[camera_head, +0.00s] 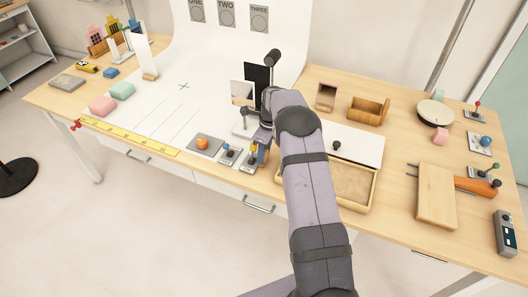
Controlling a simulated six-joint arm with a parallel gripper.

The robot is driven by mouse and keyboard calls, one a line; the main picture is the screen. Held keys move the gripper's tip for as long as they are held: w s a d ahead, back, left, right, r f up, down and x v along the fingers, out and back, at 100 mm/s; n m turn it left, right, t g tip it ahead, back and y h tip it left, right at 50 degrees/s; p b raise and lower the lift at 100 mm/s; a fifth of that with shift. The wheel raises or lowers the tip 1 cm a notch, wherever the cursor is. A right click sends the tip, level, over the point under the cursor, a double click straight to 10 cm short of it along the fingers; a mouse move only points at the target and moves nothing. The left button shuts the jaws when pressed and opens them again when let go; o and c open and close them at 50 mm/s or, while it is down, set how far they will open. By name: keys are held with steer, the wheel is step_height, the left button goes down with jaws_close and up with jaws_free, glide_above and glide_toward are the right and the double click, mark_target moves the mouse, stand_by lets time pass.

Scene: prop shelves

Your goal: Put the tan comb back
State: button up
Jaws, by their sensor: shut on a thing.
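My gripper (257,152) is low over the front of the table, left of the shallow wooden tray and beside the small lever boxes. It is shut on a small tan-yellow thing, which I take to be the tan comb (253,156). Only a sliver of it shows; its teeth cannot be made out, and my arm and wrist hide the rest. I cannot tell whether it touches the table.
A black panel (257,78) stands behind. White sheet at left is mostly clear.

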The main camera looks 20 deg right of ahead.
steer(key=shift+f, duration=0.25)
steer(key=o, duration=1.1)
steer(key=shift+r, duration=0.1)
steer(key=shift+r+p, duration=0.3)
steer(key=shift+r, duration=0.35)
step_height(320, 180, up, 12)
steer(key=s+d+b, duration=0.1)
steer(key=b, duration=0.1)
steer(key=shift+f+b, duration=0.2)
steer(key=shift+b, duration=0.15)
